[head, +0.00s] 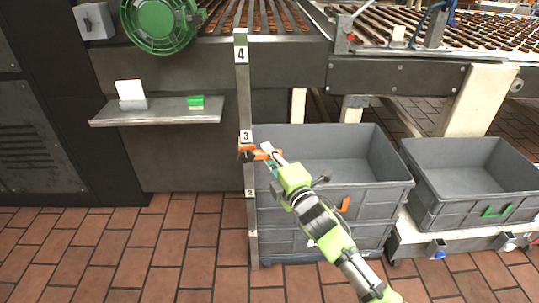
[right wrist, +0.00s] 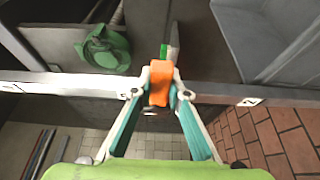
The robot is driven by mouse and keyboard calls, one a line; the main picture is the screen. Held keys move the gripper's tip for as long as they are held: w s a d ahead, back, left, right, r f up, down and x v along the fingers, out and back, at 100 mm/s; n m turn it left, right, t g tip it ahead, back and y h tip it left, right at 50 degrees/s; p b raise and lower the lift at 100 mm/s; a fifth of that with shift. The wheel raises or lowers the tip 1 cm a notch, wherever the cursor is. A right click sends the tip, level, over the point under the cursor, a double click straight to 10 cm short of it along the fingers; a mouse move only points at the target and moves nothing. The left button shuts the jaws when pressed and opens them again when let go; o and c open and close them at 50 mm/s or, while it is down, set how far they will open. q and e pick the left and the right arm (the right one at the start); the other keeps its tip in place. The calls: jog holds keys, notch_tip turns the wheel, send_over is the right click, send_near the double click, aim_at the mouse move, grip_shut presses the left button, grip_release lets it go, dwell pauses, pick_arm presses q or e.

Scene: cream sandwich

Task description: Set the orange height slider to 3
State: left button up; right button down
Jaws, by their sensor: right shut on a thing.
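The orange slider (head: 246,151) is on a grey upright post (head: 243,97) with white number plates. In the head view the slider sits at about the level of the plate marked 3 (head: 246,136), just below its digit. My right gripper (head: 267,154) reaches up from the lower right and is shut on the slider's orange handle. In the right wrist view the orange handle (right wrist: 161,84) sits between the two fingertips (right wrist: 161,89). My left gripper is in neither view.
Stacked grey crates (head: 335,196) stand right of the post, behind my right arm. Another grey crate (head: 470,185) stands farther right. A metal shelf (head: 156,119) with a white card and a green block is at left. A green wheel (head: 160,24) is above it. The tiled floor in front is clear.

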jog(key=c, duration=1.9)
grip_release()
jog(key=shift+s, duration=0.1)
jog(key=v, duration=1.2)
jog(key=shift+r, duration=0.1)
